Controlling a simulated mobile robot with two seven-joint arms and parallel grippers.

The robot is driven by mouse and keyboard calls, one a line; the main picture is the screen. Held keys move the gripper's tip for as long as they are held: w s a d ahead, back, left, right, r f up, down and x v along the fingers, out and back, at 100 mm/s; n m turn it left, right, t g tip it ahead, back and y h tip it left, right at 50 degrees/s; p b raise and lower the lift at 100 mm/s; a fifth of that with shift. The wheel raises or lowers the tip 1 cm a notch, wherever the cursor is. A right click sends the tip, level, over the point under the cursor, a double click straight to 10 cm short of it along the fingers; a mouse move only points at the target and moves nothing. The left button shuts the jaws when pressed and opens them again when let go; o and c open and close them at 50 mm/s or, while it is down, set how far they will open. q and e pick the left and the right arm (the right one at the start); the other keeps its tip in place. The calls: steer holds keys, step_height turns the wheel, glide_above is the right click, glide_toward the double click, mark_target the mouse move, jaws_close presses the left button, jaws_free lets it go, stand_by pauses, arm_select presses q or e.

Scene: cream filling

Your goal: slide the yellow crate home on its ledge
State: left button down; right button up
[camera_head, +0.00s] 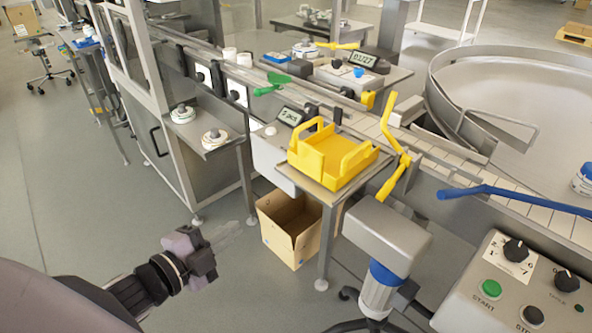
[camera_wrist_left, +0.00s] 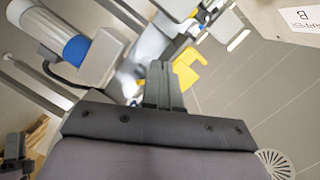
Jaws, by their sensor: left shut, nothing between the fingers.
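The yellow crate (camera_head: 321,153) sits on a small ledge (camera_head: 337,199) beside the conveyor, in the middle of the head view. Its raised handles stand up at both ends. My left gripper (camera_head: 232,232) is low at the left, above the floor, well short of the crate. Its fingers are together and empty. The left wrist view shows the closed fingers (camera_wrist_left: 164,84) pointing up the picture, with a yellow part (camera_wrist_left: 185,70) beyond them; I cannot tell which thing that is. My right gripper does not show.
An open cardboard box (camera_head: 290,228) stands on the floor under the ledge. A grey machine head with a blue and white cylinder (camera_head: 379,287) stands right of it. A yellow lever (camera_head: 396,145) and a blue lever (camera_head: 515,197) stick out nearby. A control panel (camera_head: 515,285) fills the lower right.

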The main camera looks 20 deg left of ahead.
arm_select(q)
step_height(320, 180, up, 7)
steer(key=d+m+t+h, duration=0.1)
steer(key=d+m+h, duration=0.15)
steer(key=m, duration=0.45)
steer(key=p, duration=0.1)
glide_toward(306, 160)
steer(key=shift+h, duration=0.25)
steer(key=shift+x, duration=3.45)
steer(key=shift+w+a, duration=0.1)
steer(key=shift+p+x, duration=0.45)
steer(key=shift+x, duration=1.05)
